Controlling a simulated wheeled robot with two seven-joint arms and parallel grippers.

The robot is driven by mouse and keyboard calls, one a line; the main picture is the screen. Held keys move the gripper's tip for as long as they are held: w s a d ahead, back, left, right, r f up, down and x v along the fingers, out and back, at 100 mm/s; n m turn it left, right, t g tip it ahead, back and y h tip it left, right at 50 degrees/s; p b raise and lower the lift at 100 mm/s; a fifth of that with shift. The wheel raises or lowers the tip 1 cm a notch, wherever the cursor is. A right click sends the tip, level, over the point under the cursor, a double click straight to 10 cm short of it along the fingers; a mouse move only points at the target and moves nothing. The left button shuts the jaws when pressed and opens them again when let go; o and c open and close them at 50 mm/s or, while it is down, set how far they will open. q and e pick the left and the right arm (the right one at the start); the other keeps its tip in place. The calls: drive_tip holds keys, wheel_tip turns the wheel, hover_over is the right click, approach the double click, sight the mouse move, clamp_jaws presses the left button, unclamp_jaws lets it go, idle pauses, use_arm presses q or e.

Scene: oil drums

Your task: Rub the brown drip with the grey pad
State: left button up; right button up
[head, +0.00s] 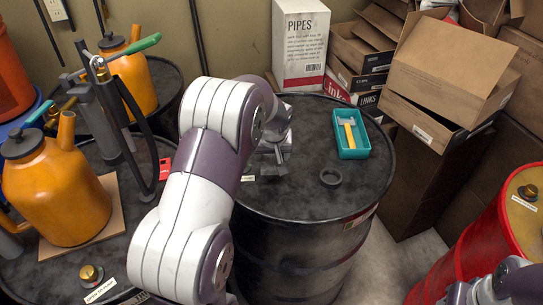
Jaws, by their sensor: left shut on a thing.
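My left gripper (272,158) is over the top of the black drum (300,213), left of its middle. It points down and is shut on the grey pad (271,170), a dark block low at the drum top. My own arm and gripper cover part of the pad, and I cannot tell whether it touches the surface. I cannot make out the brown drip; it may be hidden behind my arm or under the pad. Of my right arm, only a part shows at the bottom right; its gripper is out of view.
On the black drum are a dark ring (331,178) and a teal tray (342,151) with a yellow-handled tool. Orange cans (58,190) and a pump (107,115) crowd the left drums. Cardboard boxes (440,85) stand behind right; a red drum (480,245) is at right.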

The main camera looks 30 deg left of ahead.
use_arm(q)
wheel_tip(320, 180, up, 2)
drive_tip(key=shift+s+a+r+p, duration=0.1)
drive_tip(key=shift+a+p, duration=0.05)
drive_tip(key=shift+p, duration=0.45)
drive_tip(key=shift+r+p, duration=0.7)
drive_tip(key=shift+r, duration=0.15)
